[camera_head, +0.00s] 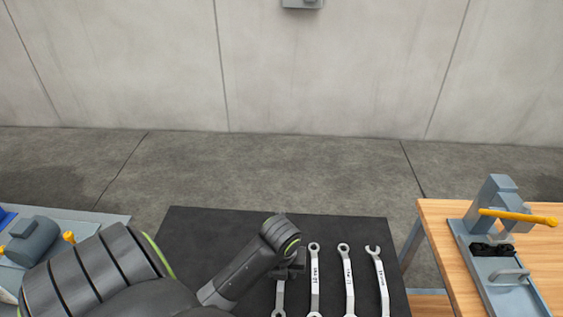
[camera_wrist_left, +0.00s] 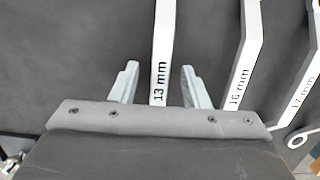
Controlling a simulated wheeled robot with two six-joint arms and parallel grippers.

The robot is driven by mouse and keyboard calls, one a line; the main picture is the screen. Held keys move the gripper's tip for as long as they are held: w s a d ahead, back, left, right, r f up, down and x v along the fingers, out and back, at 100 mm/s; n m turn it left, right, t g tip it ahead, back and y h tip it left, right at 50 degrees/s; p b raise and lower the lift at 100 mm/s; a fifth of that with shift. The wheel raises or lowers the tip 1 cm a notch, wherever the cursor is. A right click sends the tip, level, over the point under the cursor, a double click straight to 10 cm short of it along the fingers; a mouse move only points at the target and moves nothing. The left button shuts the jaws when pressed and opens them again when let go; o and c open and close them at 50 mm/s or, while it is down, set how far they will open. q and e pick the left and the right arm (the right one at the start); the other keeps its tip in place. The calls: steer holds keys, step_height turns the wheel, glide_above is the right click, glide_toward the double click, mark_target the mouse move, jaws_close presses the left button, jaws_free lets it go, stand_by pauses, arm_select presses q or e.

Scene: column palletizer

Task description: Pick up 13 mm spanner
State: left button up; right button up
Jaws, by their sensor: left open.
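The 13 mm spanner (camera_wrist_left: 164,40) is silver with a white label reading "13 mm". In the left wrist view it runs between the two fingers of my left gripper (camera_wrist_left: 159,67), which is open, with a gap on each side of the shaft. In the head view the 13 mm spanner (camera_head: 279,300) is the leftmost in a row on a black mat (camera_head: 200,235). My left gripper (camera_head: 290,265) is over its upper part and hides it. I cannot tell the exact height of the fingers above the mat. My right gripper is not in view.
Right of it lie the 16 mm spanner (camera_wrist_left: 240,60), close to the right finger, and the 17 mm spanner (camera_wrist_left: 305,85). A wooden bench (camera_head: 440,225) with a grey fixture (camera_head: 490,215) stands at right. A grey surface (camera_head: 105,222) with parts is at left.

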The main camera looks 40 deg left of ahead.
arm_select(q)
jaws_close()
